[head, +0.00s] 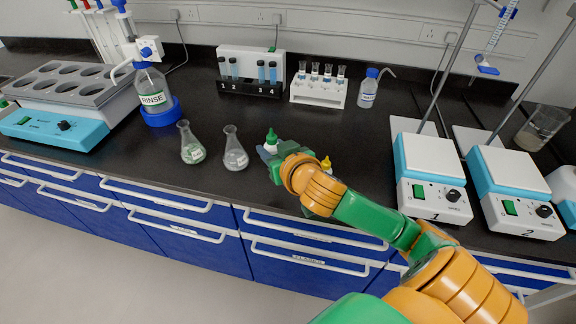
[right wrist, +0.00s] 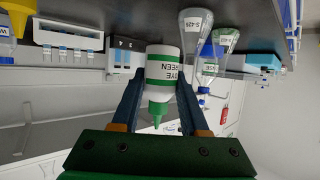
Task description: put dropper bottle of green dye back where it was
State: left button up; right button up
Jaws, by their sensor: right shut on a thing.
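The dropper bottle of green dye is white with a green cap and pointed tip (head: 271,137). In the right wrist view the bottle (right wrist: 163,68) appears upside down, with its "DYE GREEN" label showing. My right gripper (right wrist: 160,97) is shut on it, one finger on each side. In the head view my right gripper (head: 273,150) is at the front part of the bench, mostly hidden by my wrist. I cannot tell whether the bottle's base touches the bench. My left gripper is not in view.
Two conical flasks (head: 191,146) (head: 235,152) stand left of the bottle. A yellow-tipped dropper bottle (head: 326,163) is partly hidden behind my right arm. Behind are a cuvette rack (head: 250,88), a white vial rack (head: 319,93) and a wash bottle (head: 368,92). Stirrer hotplates (head: 431,165) stand right.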

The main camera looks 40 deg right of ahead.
jog(key=w+d+f, duration=0.1)
jog(key=f, duration=0.1)
jog(key=d+f, duration=0.1)
jog(key=d, duration=0.1)
jog(key=w+d+f+b, duration=0.1)
jog(key=d+f, duration=0.1)
jog(key=shift+w+f, duration=0.3)
jog(key=f, duration=0.3)
jog(key=shift+w+a, duration=0.1)
jog(key=shift+w, duration=0.1)
jog(key=shift+f, duration=0.1)
jog(key=shift+s+f, duration=0.1)
jog(key=o, duration=1)
